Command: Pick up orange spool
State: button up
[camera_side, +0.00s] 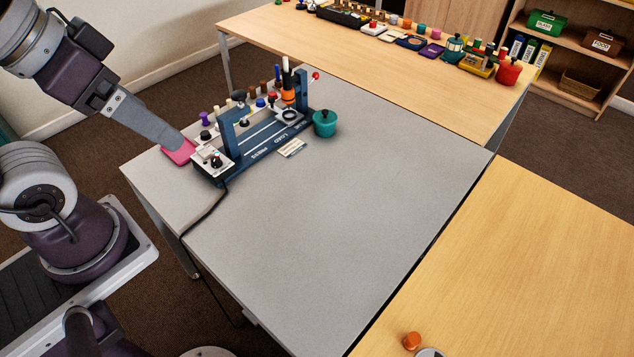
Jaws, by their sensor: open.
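A small orange, spool-like piece (411,340) sits on the wooden table at the bottom right. Another orange piece (288,96) stands among dark posts at the back of the blue press fixture (262,143). I cannot tell for sure which is the spool. My gripper (178,143) reaches down from the upper left, over the grey table's left corner, far from the lower orange piece and left of the fixture. It is open; its fingers overlap in this view. A pink pad (179,153) shows at its tips; whether they touch is unclear.
A teal pot (325,123) stands right of the fixture. A black cable (208,212) runs over the grey table's front left edge. A back table (300,30) holds several items. A shelf (580,85) stands beyond.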

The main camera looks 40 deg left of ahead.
aim_at(412, 341)
jog(key=c, duration=0.7)
jog(key=shift+w, duration=0.1)
